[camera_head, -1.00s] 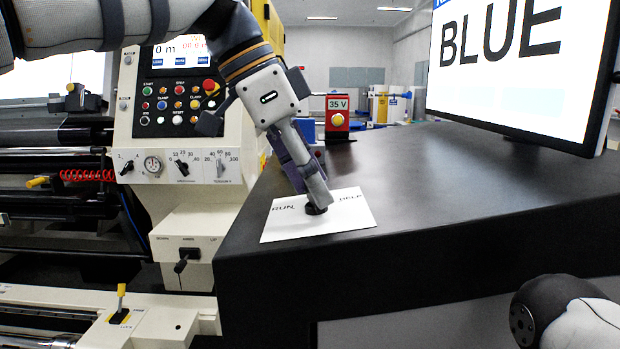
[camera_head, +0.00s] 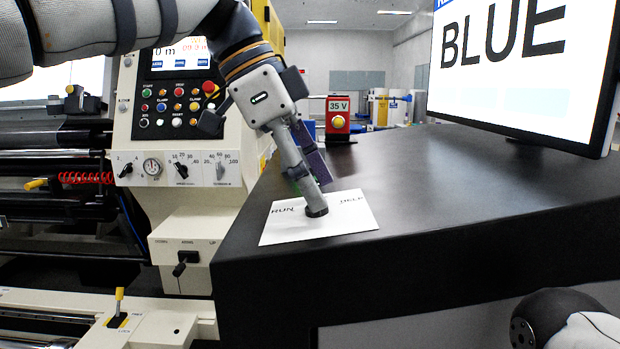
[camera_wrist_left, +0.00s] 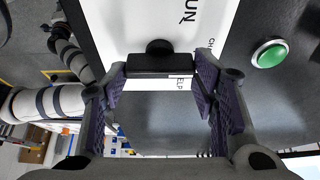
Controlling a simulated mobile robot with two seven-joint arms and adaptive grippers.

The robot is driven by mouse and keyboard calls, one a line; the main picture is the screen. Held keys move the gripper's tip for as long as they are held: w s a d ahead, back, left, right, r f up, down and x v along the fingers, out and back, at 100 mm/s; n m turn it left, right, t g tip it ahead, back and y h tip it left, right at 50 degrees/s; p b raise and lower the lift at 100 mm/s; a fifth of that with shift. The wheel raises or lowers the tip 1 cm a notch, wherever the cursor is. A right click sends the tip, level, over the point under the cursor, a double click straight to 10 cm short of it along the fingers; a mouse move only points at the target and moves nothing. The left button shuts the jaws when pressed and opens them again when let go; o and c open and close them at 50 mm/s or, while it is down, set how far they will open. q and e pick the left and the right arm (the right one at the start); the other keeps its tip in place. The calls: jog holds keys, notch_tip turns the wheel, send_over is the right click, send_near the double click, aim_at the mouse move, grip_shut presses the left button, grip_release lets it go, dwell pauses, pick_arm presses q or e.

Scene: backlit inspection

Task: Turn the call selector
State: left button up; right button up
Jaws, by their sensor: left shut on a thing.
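The call selector is a black knob (camera_head: 316,211) on a white card (camera_head: 285,230) lettered RUN at left and HELP at right, on the dark desk top. In the left wrist view the knob's bar (camera_wrist_left: 162,65) lies between my fingertips, with its round part beyond it. My left gripper (camera_head: 315,200) reaches down from the upper left and is shut on the knob. In the head view the fingers cover part of the knob, so its pointing direction is hard to tell. My right gripper is out of view; only part of my right arm shows at lower right.
A green button (camera_wrist_left: 270,53) sits beside the card in the left wrist view. A monitor (camera_head: 530,60) reading BLUE stands at right on the desk (camera_head: 450,190). A red box (camera_head: 338,120) marked 35 V is behind the gripper. A machine panel (camera_head: 180,110) stands at left.

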pick_arm(q)
jog(key=o, duration=1.2)
jog(key=shift+f, duration=0.1)
jog(key=shift+c, duration=0.2)
jog(key=v, duration=0.7)
jog(key=shift+a+r, duration=0.15)
jog(key=shift+r, duration=0.15)
